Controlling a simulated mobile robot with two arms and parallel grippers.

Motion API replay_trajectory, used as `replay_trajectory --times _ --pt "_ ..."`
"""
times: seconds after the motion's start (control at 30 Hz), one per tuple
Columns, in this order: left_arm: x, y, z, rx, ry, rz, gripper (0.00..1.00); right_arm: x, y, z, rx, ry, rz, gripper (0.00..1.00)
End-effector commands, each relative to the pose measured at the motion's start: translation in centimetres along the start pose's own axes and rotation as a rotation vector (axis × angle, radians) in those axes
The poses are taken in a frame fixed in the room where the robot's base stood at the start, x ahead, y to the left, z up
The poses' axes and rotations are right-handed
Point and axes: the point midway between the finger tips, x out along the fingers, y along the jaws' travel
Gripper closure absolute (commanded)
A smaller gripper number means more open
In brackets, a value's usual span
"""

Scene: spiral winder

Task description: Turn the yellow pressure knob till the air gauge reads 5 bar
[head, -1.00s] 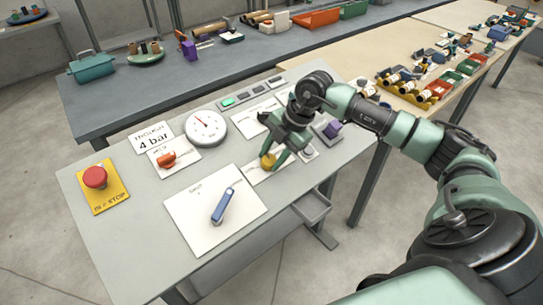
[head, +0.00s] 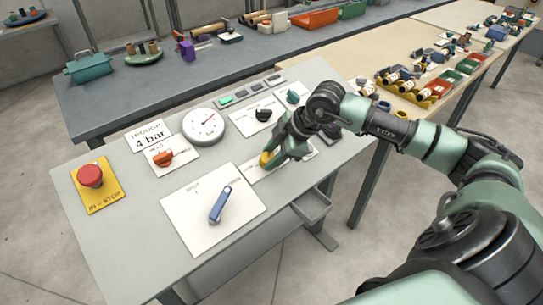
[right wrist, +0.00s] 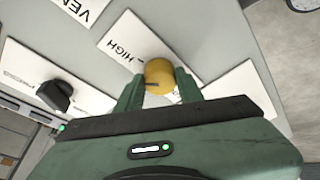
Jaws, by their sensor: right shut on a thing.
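The yellow knob (head: 267,160) sits on a white label on the grey panel table. My right gripper (head: 273,156) is shut on it, with a finger on each side. In the right wrist view the yellow knob (right wrist: 159,76) shows between the fingers, beside a label reading HIGH; a dark mark shows on its side. My left gripper is not in view.
A card reading "TROUGH 4 bar" (head: 150,134) lies by the gauge. An orange knob (head: 163,158), a black knob (head: 263,115), a blue lever (head: 220,205) and a red stop button (head: 90,176) are on the panel. Benches with parts stand behind and right.

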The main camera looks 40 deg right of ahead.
Motion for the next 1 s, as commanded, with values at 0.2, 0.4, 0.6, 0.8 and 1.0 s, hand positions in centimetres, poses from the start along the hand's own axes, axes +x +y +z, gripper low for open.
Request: replay_trajectory --times 0.2,0.4,0.6,0.8,1.0 --pt "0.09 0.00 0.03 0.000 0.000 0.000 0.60 -0.14 0.17 -0.03 0.022 0.001 0.012 1.00" --pt "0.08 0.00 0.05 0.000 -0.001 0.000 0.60 -0.16 0.19 -0.04 0.023 0.000 0.013 1.00" --pt "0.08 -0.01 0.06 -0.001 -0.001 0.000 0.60 -0.16 0.19 -0.03 0.023 0.000 0.013 0.46" --pt "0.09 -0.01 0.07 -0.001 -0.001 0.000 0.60 -0.08 0.09 0.00 0.023 0.000 0.010 0.41" --pt "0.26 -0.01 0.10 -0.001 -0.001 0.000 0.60 -0.44 0.08 0.07 0.022 -0.001 0.010 0.41"
